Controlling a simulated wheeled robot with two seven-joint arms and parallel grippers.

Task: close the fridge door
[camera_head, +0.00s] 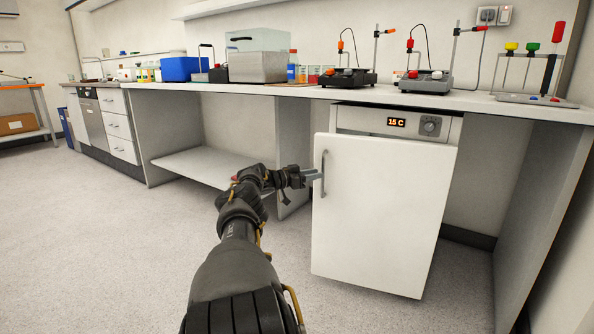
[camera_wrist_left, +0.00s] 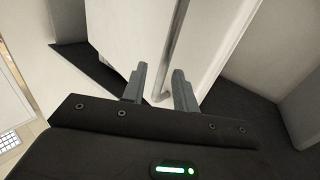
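The small white fridge shows under the counter, with its front door (camera_head: 385,215) standing a little out from the body at the left side. A grey vertical handle (camera_head: 323,174) is on the door's left edge. My left gripper (camera_head: 312,176) is at the handle, coming from the left. In the left wrist view its two grey fingers (camera_wrist_left: 159,70) are apart, and the handle (camera_wrist_left: 176,50) runs up between and beyond their tips. I cannot tell whether the fingers touch it. The fridge interior is hidden behind the door. My right gripper is in neither view.
The fridge's top panel (camera_head: 395,123) reads 15 C. The counter (camera_head: 250,90) above holds a blue box (camera_head: 180,69), a clear-lidded container (camera_head: 257,67) and lab stands. A low shelf (camera_head: 205,162) is left of the fridge. The floor (camera_head: 110,240) in front is clear.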

